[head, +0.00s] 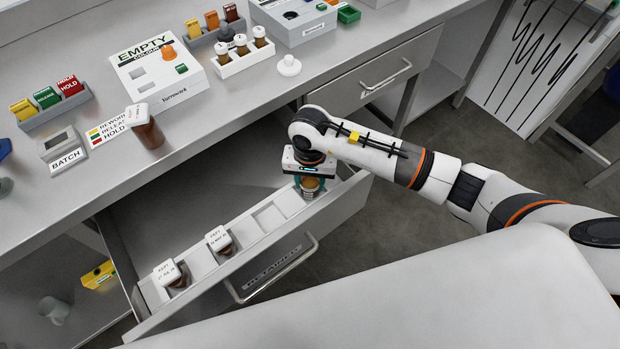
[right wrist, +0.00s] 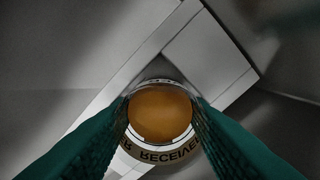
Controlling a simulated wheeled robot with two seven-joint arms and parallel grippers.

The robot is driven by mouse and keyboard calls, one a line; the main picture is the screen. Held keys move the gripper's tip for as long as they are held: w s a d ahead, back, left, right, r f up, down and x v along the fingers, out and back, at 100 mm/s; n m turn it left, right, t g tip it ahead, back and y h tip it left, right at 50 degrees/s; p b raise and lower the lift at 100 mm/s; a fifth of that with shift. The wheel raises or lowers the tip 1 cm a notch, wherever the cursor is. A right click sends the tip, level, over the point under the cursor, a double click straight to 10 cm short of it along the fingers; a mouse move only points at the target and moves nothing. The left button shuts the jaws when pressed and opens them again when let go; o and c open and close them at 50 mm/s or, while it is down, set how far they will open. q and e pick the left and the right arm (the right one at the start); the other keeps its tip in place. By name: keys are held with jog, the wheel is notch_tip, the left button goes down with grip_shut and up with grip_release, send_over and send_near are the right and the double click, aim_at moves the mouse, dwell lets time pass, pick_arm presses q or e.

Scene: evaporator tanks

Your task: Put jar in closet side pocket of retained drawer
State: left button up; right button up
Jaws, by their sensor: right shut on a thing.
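My right gripper (head: 309,184) is shut on a small jar (head: 311,186) with amber contents. It is over the right-hand end of the open retained drawer (head: 352,199). In the right wrist view the jar (right wrist: 160,112) sits between the green fingers (right wrist: 160,125), seen from above, with a "RECEIVER" label around it. The jar is over or in the end pocket of the drawer's white pocket strip (head: 243,232); I cannot tell whether it touches the bottom. My left gripper is not in view.
Two white-capped jars, one at the strip's left end (head: 169,274) and one near its middle (head: 220,242), stand in pockets. A square pocket (head: 271,219) beside my gripper is empty. Another capped brown jar (head: 147,130) stands on the counter (head: 200,120) above the drawer.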

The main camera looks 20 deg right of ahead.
jog(key=shift+f, duration=0.2)
jog(key=o, duration=1.1)
notch_tip(320, 180, up, 12)
jog(key=shift+r+b, duration=0.2)
jog(key=shift+b, duration=0.2)
